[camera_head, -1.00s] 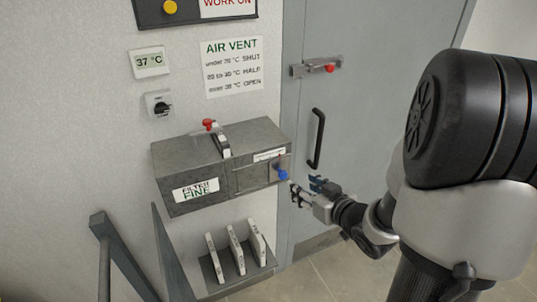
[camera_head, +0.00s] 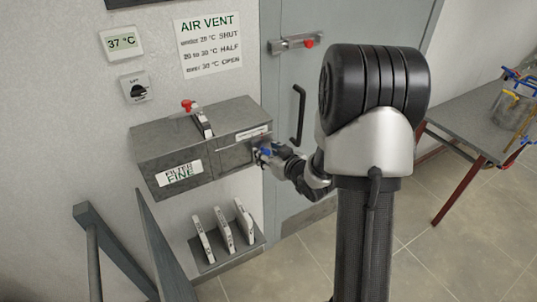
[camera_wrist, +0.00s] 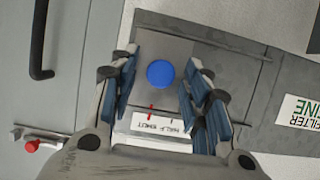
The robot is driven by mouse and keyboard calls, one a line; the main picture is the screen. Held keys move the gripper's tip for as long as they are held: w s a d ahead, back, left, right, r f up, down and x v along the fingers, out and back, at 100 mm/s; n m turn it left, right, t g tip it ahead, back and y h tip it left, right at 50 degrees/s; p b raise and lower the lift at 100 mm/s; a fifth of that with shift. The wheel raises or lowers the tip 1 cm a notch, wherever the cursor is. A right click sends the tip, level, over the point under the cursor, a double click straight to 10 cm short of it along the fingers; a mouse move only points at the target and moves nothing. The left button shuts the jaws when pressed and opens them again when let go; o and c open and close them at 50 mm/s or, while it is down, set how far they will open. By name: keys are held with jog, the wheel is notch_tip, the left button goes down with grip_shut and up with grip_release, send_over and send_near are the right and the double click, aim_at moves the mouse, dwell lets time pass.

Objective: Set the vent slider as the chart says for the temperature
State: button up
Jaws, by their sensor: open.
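In the head view my gripper (camera_head: 264,156) is at the box's right end and partly hides the knob. A white scale label (camera_wrist: 160,123) appears upside down, with HALF and SHUT partly readable and a red mark (camera_wrist: 150,110) beside it. The wall chart (camera_head: 209,45) reads under 20 °C SHUT, 20 to 30 HALF, over 30 OPEN. The temperature display (camera_head: 121,42) reads 37 °C.
A grey door with a black handle (camera_head: 298,115) and red-knobbed bolt (camera_head: 308,43) stands right of the box. A rack (camera_head: 232,255) with several white plates is below. Grey rails (camera_head: 88,212) stand at front left; a table (camera_head: 470,130) is at right.

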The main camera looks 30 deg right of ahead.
jog(key=shift+c, duration=0.3)
grip_shut()
dwell(0.5)
